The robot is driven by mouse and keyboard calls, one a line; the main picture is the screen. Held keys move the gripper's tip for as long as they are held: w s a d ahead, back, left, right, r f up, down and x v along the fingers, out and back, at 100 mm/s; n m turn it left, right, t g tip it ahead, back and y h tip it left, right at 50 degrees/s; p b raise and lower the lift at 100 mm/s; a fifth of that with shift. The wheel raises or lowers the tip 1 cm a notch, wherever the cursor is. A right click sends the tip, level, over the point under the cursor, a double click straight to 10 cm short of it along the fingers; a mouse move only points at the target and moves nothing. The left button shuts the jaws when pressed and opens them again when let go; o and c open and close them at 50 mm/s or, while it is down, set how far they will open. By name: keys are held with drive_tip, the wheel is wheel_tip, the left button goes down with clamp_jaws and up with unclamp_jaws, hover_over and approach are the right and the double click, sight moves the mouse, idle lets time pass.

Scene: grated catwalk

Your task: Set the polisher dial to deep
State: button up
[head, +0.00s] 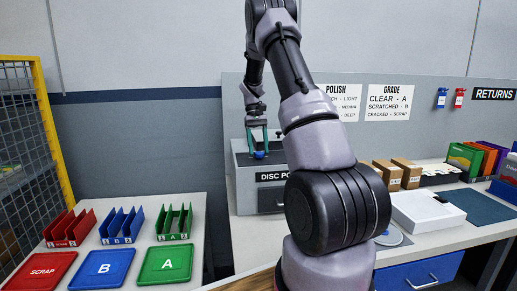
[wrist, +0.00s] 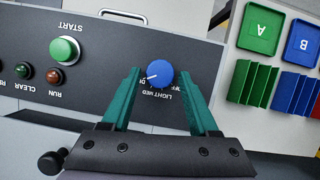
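The blue polisher dial (wrist: 159,73) sits on the dark sloped panel, seen upside down in the wrist view. Its white pointer line points left and slightly down, toward a partly covered label beside my left-hand finger. The LIGHT and MED labels lie below the dial; another label at right is partly covered. My gripper (wrist: 160,72) is open, with one teal finger on each side of the dial and a small gap visible on both sides. In the head view my gripper (head: 257,138) points down at the dial (head: 260,155) on the disc polisher (head: 245,190).
The panel also holds a green START button (wrist: 64,50), a green CLEAR lamp (wrist: 25,72) and a red RUN lamp (wrist: 54,76). The POLISH sign (head: 340,102) hangs behind, partly hidden by my arm. Coloured bins and trays (head: 103,268) stand on the left table.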

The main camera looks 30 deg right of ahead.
drive_tip(key=shift+o, duration=0.3)
drive_tip(key=v, duration=1)
drive_tip(key=shift+w+r, duration=0.2)
drive_tip(key=shift+r, duration=0.2)
